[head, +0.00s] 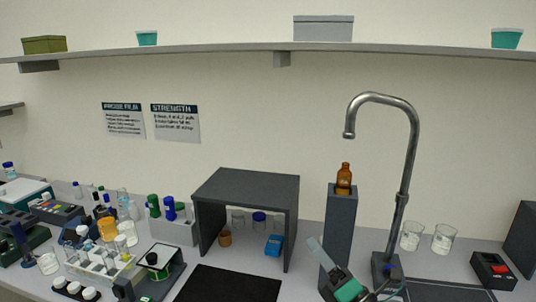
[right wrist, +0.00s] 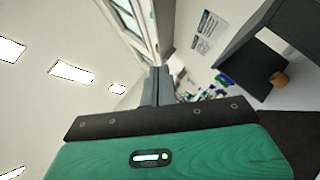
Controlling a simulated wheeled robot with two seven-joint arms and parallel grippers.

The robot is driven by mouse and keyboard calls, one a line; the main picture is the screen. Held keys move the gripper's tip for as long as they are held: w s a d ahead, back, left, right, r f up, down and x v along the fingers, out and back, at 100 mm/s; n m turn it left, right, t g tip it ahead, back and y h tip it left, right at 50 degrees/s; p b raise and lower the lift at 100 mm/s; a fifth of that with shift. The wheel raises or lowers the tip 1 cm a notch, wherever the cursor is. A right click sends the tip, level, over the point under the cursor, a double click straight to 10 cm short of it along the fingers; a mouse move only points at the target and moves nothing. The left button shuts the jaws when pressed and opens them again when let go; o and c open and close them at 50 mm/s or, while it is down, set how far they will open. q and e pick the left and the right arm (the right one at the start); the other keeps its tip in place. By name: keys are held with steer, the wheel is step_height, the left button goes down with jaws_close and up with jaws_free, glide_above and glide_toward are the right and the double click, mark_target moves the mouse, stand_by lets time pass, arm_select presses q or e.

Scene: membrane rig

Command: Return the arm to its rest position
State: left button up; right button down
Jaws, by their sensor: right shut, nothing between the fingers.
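My right gripper (head: 314,243) shows at the bottom of the head view, right of centre, with its grey fingers pointing up and to the left. My left gripper is in neither view.
A brown bottle (head: 344,180) stands on top of the pillar. A metal tap (head: 408,165) rises to the right of the gripper, with two glass beakers (head: 443,238) beyond. Bottles and racks (head: 95,264) crowd the left. A black mat (head: 228,286) lies in front of the box.

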steer(key=s+d+f+m+g+h, duration=0.1)
steer(key=s+d+f+m+h, duration=0.1)
steer(key=d+f+m+h, duration=0.35)
steer(key=s+d+f+m+g+h, duration=0.1)
steer(key=d+f+m+h, duration=0.1)
steer(key=f+m+h, duration=0.45)
steer(key=s+d+f+m+g+h, duration=0.1)
steer(key=s+d+f+m+h, duration=0.15)
steer(key=f+m, duration=0.6)
steer(key=s+d+f+m+g, duration=0.2)
steer(key=s+f+m+g, duration=0.4)
steer(key=s, duration=0.5)
steer(key=s+d+f+m+g, duration=0.1)
steer(key=s+f+m+g, duration=0.5)
steer(key=s, duration=0.5)
step_height(320, 180, down, 32)
steer(key=n+g, duration=0.1)
steer(key=s+d+f, duration=0.1)
steer(key=s+f, duration=0.9)
steer(key=s+d+f+g, duration=0.1)
steer(key=s+d+f, duration=0.1)
steer(key=s+f, duration=0.8)
steer(key=shift+d+h, duration=0.25)
steer(key=shift+h, duration=0.1)
